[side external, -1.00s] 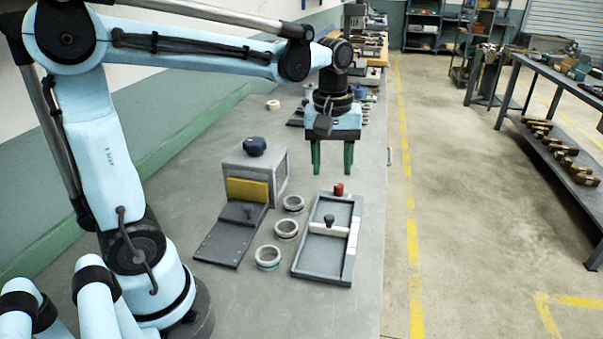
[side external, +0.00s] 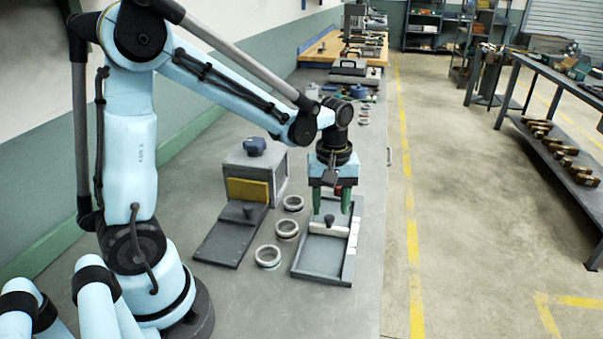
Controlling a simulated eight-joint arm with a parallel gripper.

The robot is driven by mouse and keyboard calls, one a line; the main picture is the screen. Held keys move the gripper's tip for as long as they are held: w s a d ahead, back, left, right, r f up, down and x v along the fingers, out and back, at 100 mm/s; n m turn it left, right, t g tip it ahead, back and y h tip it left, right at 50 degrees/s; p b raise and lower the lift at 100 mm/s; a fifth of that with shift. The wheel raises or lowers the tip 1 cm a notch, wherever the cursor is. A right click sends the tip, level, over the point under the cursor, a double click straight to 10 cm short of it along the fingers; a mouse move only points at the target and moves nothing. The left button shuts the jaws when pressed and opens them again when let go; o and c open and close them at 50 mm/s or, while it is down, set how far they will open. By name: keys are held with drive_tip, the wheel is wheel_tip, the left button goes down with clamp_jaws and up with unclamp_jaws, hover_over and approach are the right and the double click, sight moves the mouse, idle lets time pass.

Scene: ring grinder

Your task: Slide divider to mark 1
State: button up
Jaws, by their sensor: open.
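The grey tray (side external: 322,267) lies on the bench. The white divider (side external: 318,229) spans it crosswise towards its far end, with a dark knob (side external: 329,220) on top. A white strip (side external: 350,252) runs along the tray's right side; no mark numbers can be read. My gripper (side external: 331,211) points down over the far part of the tray. Its two green fingers are apart, one on each side of the knob in the picture, with their tips slightly above it. I cannot tell whether they touch anything.
Several metal rings (side external: 287,228) lie just left of the tray. Further left stand a grey box (side external: 250,163) with a dark blue knob and yellow front, and a dark plate (side external: 230,238) before it. The bench right of the tray is a narrow clear strip.

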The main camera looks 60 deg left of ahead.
drive_tip(key=shift+f, duration=1)
clamp_jaws()
